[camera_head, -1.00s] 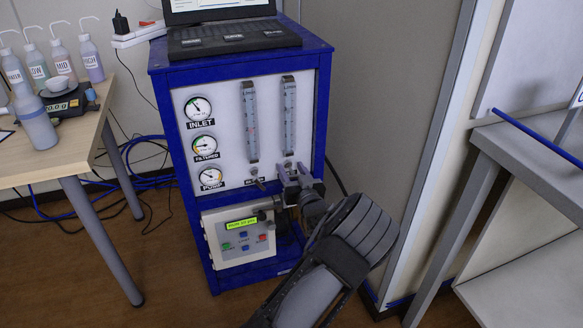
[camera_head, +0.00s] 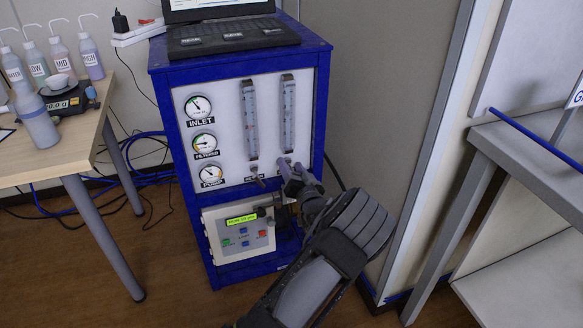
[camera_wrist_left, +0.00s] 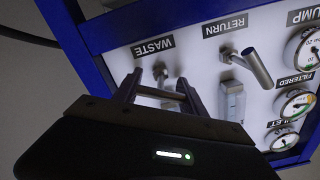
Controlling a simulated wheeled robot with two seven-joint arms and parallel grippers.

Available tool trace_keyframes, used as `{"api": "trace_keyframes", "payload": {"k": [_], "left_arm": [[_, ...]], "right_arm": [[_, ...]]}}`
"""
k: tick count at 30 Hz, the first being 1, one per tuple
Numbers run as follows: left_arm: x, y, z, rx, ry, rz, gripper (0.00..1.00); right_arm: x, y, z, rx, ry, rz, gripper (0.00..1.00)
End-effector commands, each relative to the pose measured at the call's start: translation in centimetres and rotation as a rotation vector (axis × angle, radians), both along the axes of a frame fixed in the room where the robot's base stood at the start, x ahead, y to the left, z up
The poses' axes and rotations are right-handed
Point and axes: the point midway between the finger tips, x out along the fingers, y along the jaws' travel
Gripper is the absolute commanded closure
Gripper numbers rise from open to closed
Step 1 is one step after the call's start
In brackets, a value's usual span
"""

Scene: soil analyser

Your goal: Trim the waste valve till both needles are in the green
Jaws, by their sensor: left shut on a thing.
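My left gripper (camera_head: 290,172) reaches up from the lower right to the panel below the right flow tube. In the wrist view, which is upside down, its fingers (camera_wrist_left: 160,92) are shut on the waste valve (camera_wrist_left: 160,72), beside the WASTE label. The grip partly hides the valve in the head view. The inlet gauge (camera_head: 199,107), filtered gauge (camera_head: 204,144) and pump gauge (camera_head: 212,175) stand in a column on the panel's left. The filtered gauge (camera_wrist_left: 296,104) has coloured bands; exact needle positions are too small to tell. My right gripper is not in view.
The return valve (camera_wrist_left: 256,68) sticks out beside the waste valve. A control box (camera_head: 240,228) with a lit display sits below the panel. A laptop (camera_head: 232,36) stands on the blue cabinet (camera_head: 165,110). A bottle table (camera_head: 70,150) is left, a grey bench (camera_head: 530,150) right.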

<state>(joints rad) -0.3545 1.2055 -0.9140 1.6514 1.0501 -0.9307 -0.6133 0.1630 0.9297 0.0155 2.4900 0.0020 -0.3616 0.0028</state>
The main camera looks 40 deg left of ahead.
Motion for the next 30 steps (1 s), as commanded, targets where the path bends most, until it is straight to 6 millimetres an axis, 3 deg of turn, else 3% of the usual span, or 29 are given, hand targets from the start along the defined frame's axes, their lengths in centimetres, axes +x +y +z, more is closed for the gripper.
{"api": "trace_keyframes", "payload": {"k": [1, 2, 9, 20, 30], "left_arm": [[0.0, -0.1, -0.1, -0.001, 0.001, 0.0, 0.91], [0.0, -0.1, -0.1, 0.0, 0.0, -0.001, 0.5], [0.0, 0.0, 0.0, -0.001, -0.001, -0.001, 0.31], [-0.2, -0.4, 0.0, -0.001, -0.001, 0.0, 0.29], [-3.0, -4.3, 0.2, -0.002, 0.001, -0.001, 0.29]], "right_arm": [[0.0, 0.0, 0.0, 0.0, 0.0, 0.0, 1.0], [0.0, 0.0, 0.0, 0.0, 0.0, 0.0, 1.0], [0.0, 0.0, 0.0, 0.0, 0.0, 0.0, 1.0], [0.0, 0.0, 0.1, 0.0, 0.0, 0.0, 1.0], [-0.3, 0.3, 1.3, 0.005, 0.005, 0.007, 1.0]]}}
